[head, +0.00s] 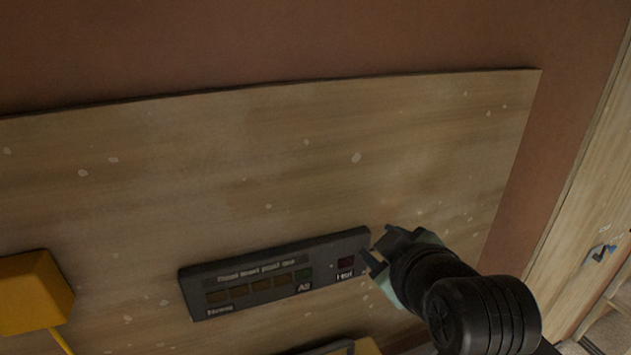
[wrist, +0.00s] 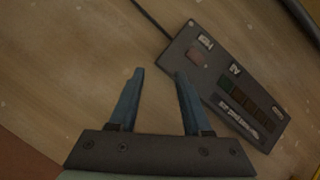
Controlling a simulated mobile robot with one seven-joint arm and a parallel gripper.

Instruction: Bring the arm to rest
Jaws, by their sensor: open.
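My gripper (head: 380,248) is at the right end of a dark panel box in the head view. Its two fingers are apart with nothing between them. In the wrist view, my gripper (wrist: 158,100) shows two blue-grey fingers spread over bare wood. The dark panel box (head: 243,293) has a row of dim brown squares, a greenish one, a dark red square at its right end and pale lettering. It also shows in the wrist view (wrist: 218,88), right of the fingers. The right fingertip overlaps its edge there; I cannot tell whether they touch.
A wooden board (head: 270,150) with pale specks lies under the panel box, with much bare room. A yellow box (head: 33,292) with a yellow stem is at the left. A wooden door or cabinet front (head: 590,190) with a blue handle (head: 603,252) is at the right.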

